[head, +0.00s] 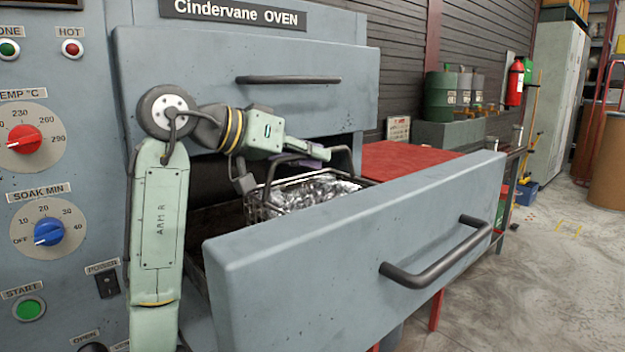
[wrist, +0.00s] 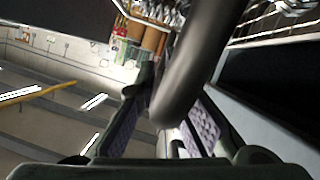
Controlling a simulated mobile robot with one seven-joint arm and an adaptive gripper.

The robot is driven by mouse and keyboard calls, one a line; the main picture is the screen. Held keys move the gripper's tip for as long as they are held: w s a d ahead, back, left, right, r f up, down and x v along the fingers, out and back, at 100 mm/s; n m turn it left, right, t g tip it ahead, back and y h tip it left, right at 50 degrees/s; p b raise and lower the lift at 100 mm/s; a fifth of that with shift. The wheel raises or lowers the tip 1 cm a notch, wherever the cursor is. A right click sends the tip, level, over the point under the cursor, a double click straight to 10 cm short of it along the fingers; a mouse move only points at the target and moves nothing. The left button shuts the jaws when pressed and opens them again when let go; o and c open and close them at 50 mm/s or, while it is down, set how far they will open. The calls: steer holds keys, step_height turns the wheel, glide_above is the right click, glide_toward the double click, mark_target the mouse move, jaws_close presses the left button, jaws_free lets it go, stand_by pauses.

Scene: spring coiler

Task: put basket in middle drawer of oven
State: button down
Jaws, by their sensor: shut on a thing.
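The wire basket (head: 258,208) holds shiny metal pieces and has a dark arched handle (head: 343,157). In the head view it is at the open drawer (head: 330,248), behind its front panel. The panel hides its lower part, so I cannot tell whether it rests on the drawer floor. My gripper (head: 318,153) is at the top of the basket, shut on its handle. In the wrist view the thick dark handle bar (wrist: 192,75) passes between the purple-padded fingers of my gripper (wrist: 160,118). The grey oven (head: 75,180) stands at the left.
A shut drawer (head: 240,110) with a bar handle lies above the open one. The open drawer's front, with its dark handle (head: 435,255), juts into the room. A red table (head: 400,158) stands behind the open drawer.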

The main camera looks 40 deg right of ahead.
mark_target(313, 192)
steer(key=shift+f, duration=1.9)
steer(key=c, duration=2.2)
jaws_free()
steer(key=shift+f, duration=0.15)
steer(key=o, duration=0.5)
steer(key=v, duration=1.2)
steer(key=shift+b, duration=0.3)
